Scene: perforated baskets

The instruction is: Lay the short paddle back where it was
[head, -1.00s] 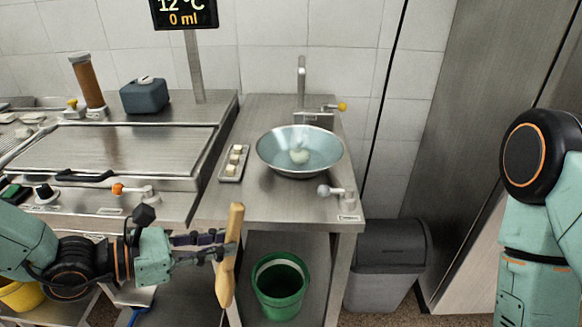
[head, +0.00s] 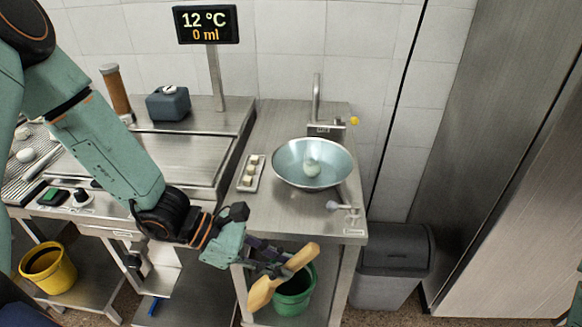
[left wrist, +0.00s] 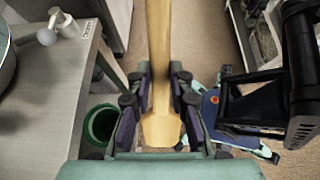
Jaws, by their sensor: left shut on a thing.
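The short wooden paddle (head: 284,277) is in my left gripper (head: 277,268), in front of the steel table and above the floor. In the head view it is tilted, with its right end higher and its wider end low on the left. In the left wrist view the paddle (left wrist: 160,70) runs up between the two fingers (left wrist: 156,105), which are shut on it. The wide end lies near the palm. My right gripper is not in view.
A steel table (head: 325,217) bears a basin (head: 312,178) with a pale ball and a small tray (head: 243,187) of pale pieces. A green bucket (head: 297,301) stands below, behind the paddle. A grey bin (head: 393,270) stands right, a yellow bucket (head: 49,272) left.

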